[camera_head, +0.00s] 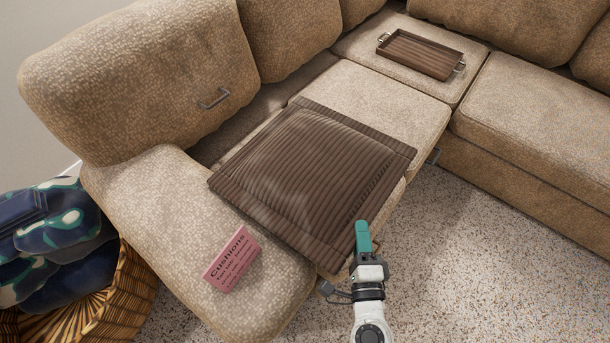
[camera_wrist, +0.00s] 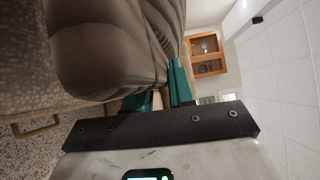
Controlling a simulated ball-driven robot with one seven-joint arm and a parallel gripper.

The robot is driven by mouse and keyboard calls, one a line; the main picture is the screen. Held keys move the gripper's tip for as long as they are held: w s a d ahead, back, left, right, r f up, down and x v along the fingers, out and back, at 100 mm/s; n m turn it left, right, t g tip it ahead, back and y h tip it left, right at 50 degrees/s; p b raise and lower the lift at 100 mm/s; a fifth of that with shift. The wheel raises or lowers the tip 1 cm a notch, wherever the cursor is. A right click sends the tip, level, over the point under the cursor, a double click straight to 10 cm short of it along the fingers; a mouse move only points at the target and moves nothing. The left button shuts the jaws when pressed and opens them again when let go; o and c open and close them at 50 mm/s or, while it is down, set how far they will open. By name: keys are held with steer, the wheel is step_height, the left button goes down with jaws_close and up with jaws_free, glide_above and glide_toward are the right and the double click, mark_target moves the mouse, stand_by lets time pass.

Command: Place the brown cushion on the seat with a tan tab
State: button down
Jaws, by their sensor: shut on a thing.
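The brown ribbed cushion (camera_head: 305,165) is spread flat over the near part of the sofa, between the left armrest (camera_head: 175,235) and the light seat (camera_head: 385,100). My gripper (camera_head: 363,236) is shut on its near right edge; in the wrist view the green fingers (camera_wrist: 160,90) pinch the cushion (camera_wrist: 105,50). I cannot tell whether the cushion rests on the seat or hangs just above it. A tan loop-shaped tab (camera_wrist: 37,124) shows in the wrist view on the sofa front; the cushion hides most of the seat nearest my gripper.
A wooden tray (camera_head: 420,54) sits on the corner seat. A grey tab (camera_head: 433,157) is on the sofa front. A wicker basket (camera_head: 125,300) with blue patterned cushions is at left. Speckled carpet at right is clear.

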mark_target(366, 212)
steer(key=shift+m, duration=0.5)
steer(key=w, duration=0.2)
steer(key=w+d+f+b, duration=0.1)
steer(key=w, duration=0.1)
steer(key=w+d+f, duration=0.1)
steer(key=w, duration=0.2)
steer(key=shift+b, duration=0.3)
step_height(366, 212, down, 10)
steer(key=b, duration=0.9)
steer(key=shift+f+b, duration=0.1)
steer(key=shift+b, duration=0.2)
steer(key=c, duration=1)
jaws_free()
steer(key=shift+o, duration=0.2)
steer(key=s, duration=1.2)
steer(key=shift+d+b, duration=0.25)
steer(key=shift+b, duration=0.2)
